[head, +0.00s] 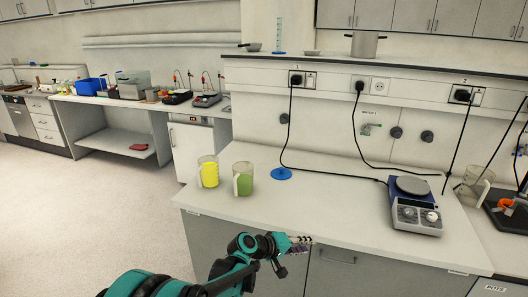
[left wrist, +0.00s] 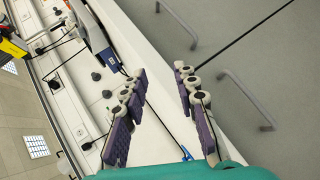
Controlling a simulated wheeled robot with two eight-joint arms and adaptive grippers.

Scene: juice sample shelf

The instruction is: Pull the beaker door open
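Grey cabinet doors (head: 345,280) lie under the white counter, and they also show in the left wrist view (left wrist: 245,45). I cannot read which one is the beaker door. One handle (head: 338,259) shows in the head view just right of my left gripper (head: 299,244). The left wrist view shows two bar handles, one upper (left wrist: 180,25) and one lower (left wrist: 247,98). My left gripper (left wrist: 158,72) is open and empty, with its fingers apart near the counter's front edge. It touches no handle that I can see. My right gripper is out of view.
A cabinet labelled POTS (head: 495,288) is at the right. Open floor (head: 70,220) lies left.

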